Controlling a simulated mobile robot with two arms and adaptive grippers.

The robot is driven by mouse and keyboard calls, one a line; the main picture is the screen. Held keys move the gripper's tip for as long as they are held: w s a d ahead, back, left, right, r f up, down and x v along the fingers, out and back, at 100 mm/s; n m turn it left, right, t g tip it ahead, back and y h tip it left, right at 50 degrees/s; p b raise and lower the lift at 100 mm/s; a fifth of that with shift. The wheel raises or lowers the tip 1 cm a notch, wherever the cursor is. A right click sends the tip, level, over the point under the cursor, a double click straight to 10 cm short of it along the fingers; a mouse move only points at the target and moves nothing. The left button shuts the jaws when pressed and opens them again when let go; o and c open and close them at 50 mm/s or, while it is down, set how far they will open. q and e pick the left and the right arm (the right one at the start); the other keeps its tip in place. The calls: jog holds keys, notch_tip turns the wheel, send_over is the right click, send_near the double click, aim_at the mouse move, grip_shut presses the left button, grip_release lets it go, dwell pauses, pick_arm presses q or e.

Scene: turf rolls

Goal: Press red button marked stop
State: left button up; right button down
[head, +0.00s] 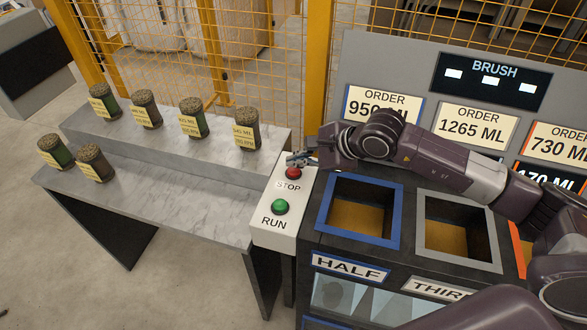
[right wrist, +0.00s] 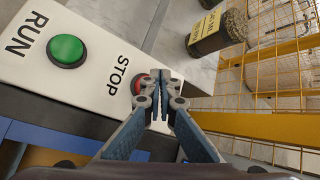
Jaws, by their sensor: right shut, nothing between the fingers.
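The red stop button (head: 293,173) sits at the top of a white control box, above the printed word STOP. The green RUN button (head: 280,207) is below it on the same box. My right gripper (head: 300,159) is at the red button, its fingers shut and empty. In the right wrist view the shut fingertips (right wrist: 157,76) overlap the red button (right wrist: 138,83) and hide part of it. I cannot tell whether they touch it or whether it is pressed down. My left gripper is not in view.
A stepped grey stand (head: 170,207) with several labelled turf rolls is left of the box. A blue-framed bin (head: 393,216) and a grey-framed bin (head: 457,259) are to the right. Order signs (head: 478,124) and a yellow mesh fence (head: 240,40) stand behind.

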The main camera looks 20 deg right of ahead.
aim_at(296, 171)
jog(key=shift+r, duration=0.1)
jog(key=shift+r+p, duration=1.05)
jog(key=shift+r, duration=1.4)
